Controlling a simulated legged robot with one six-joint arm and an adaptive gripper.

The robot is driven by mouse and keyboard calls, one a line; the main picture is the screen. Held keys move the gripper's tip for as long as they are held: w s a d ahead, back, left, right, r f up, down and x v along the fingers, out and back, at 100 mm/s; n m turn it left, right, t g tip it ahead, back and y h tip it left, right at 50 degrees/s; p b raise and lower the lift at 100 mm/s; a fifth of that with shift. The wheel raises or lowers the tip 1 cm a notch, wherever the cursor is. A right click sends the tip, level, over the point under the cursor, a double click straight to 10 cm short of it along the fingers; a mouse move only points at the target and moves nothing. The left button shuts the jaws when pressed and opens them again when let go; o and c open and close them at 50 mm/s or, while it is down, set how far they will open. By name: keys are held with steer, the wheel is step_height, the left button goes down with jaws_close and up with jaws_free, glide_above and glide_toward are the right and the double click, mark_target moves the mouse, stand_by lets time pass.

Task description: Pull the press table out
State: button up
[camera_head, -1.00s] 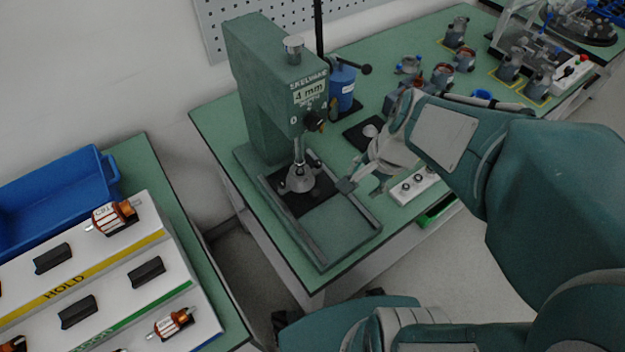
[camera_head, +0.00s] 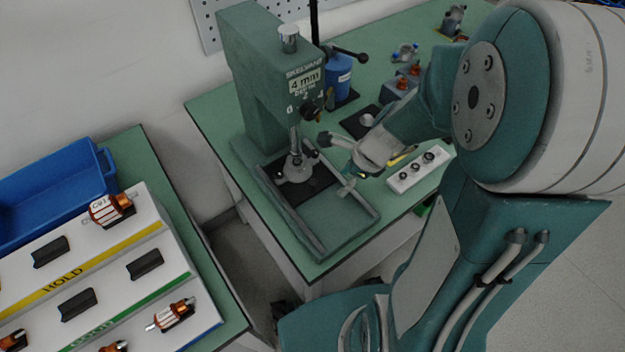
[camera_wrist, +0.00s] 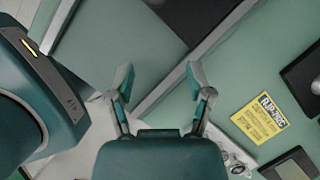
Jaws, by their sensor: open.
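The green press (camera_head: 252,75), labelled "4 mm", stands on the green bench. Its press table is a dark plate (camera_head: 311,188) between two grey rails, with a round grey fixture (camera_head: 295,168) on it under the ram. The plate sits toward the back of the rails; the front of the frame is bare green. My gripper (camera_head: 336,157) is open and empty beside the right rail. In the wrist view my gripper (camera_wrist: 160,82) has its fingers spread above a diagonal grey rail (camera_wrist: 165,88), with part of the dark plate (camera_wrist: 185,18) beyond. I cannot tell whether they touch.
A white block with round buttons (camera_head: 418,170) lies right of my gripper. A blue canister (camera_head: 338,78) and a dark pad stand behind. A yellow label (camera_wrist: 263,118) is on the bench. At left are a blue bin (camera_head: 55,195) and a rack with rotors.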

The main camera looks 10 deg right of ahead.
mark_target(313, 182)
steer(key=a, duration=0.1)
steer(key=w+a, duration=0.1)
steer(key=a, duration=0.1)
steer(key=w+a, duration=0.1)
steer(key=a, duration=0.1)
steer(key=shift+w+a, duration=0.1)
steer(key=shift+a, duration=0.1)
steer(key=shift+x, duration=1.1)
steer(key=shift+w+a+f, duration=0.1)
steer(key=shift+a+f, duration=0.1)
steer(key=shift+f, duration=0.25)
jaws_close()
